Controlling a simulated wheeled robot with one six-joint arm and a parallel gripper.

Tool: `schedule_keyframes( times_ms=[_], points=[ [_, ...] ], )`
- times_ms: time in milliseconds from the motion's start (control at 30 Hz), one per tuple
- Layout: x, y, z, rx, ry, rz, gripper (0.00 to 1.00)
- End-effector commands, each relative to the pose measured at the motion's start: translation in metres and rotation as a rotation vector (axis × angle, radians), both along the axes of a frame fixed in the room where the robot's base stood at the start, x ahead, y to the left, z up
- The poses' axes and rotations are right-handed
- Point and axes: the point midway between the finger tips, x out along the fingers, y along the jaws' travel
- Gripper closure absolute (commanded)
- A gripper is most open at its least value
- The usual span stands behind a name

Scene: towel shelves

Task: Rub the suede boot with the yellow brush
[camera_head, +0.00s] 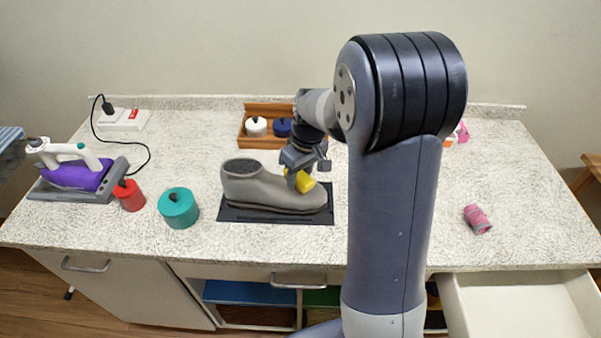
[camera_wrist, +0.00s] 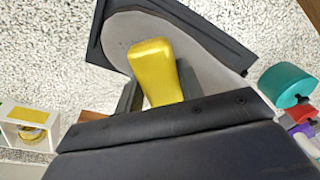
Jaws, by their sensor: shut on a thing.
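The grey suede boot (camera_head: 262,190) lies on a dark mat (camera_head: 230,214) on the counter, its toe to the right. My gripper (camera_head: 303,178) is over the toe end and is shut on the yellow brush (camera_head: 305,183). In the wrist view the yellow brush (camera_wrist: 155,72) sits between the two dark fingers of my gripper (camera_wrist: 160,95), with the boot (camera_wrist: 115,35) behind it. The brush's underside is hidden, so I cannot tell if it touches the boot.
A teal pot (camera_head: 178,210), a red pot (camera_head: 129,196) and a purple iron (camera_head: 75,177) stand left. A wooden tray (camera_head: 262,110) with small pots is behind. A pink roll (camera_head: 477,219) lies right. An open drawer (camera_head: 520,305) juts out at the front right.

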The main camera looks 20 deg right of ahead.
Motion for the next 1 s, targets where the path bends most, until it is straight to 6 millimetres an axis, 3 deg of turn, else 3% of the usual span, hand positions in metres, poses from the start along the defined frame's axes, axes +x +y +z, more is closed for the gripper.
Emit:
schedule_keyframes(
  times_ms=[1000],
  points=[
    [0.0003,0.0014,-0.0090,0.000,0.000,0.000,0.82]
  ],
)
